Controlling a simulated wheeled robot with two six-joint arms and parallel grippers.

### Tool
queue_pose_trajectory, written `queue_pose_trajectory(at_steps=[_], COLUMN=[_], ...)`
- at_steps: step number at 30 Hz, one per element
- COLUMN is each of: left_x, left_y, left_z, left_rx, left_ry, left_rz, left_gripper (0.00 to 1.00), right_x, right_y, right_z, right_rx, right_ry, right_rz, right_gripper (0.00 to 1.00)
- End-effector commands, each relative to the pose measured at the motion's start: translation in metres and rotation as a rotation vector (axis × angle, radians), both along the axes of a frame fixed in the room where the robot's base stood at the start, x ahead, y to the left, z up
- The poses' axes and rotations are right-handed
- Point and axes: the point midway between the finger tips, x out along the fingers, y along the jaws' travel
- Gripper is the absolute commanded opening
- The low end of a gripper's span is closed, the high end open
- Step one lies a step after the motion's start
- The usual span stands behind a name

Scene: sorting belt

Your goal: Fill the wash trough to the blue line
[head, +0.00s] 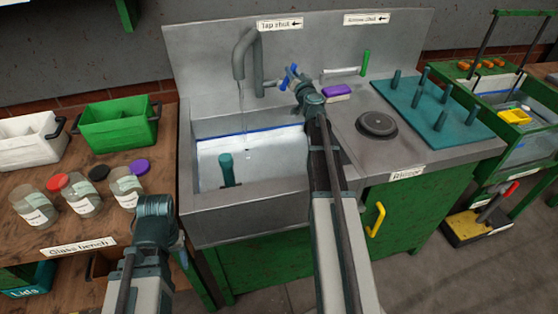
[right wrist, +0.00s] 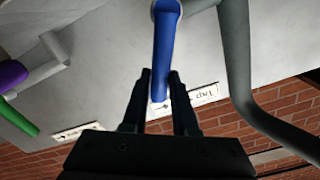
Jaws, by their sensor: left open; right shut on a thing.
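The wash trough (head: 250,197) is a grey basin below the tap (head: 243,55), with pale water (head: 262,160) in it. A blue line (head: 265,131) runs along its back wall, close above the water; the exact gap is hard to tell. A thin stream seems to fall from the spout. A teal upright piece (head: 226,167) stands in the trough. My right gripper (head: 299,84) is shut on the blue tap handle (right wrist: 166,45), also seen in the head view (head: 284,82). My left gripper (head: 157,200) is open and empty, left of the trough's front corner.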

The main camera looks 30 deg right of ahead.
Motion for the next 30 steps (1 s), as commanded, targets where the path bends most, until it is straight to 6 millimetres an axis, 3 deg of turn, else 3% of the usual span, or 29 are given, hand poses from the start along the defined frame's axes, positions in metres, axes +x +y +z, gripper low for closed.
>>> queue_pose_trajectory(at_steps=[16,24,30], left_x=[0.000,0.000,0.000], left_y=[0.000,0.000,0.000], left_z=[0.000,0.006,0.006], left_rx=[0.000,0.000,0.000], left_ry=[0.000,0.000,0.000], left_rz=[0.000,0.000,0.000], left_gripper=[0.50,0.50,0.50], right_x=[0.001,0.004,0.005], right_y=[0.001,0.016,0.018], right_z=[0.000,0.006,0.006], right_rx=[-0.003,-0.203,-0.257], right_ry=[0.001,0.048,0.062], right_rz=[0.001,0.003,0.002], right_gripper=[0.00,0.00,0.00])
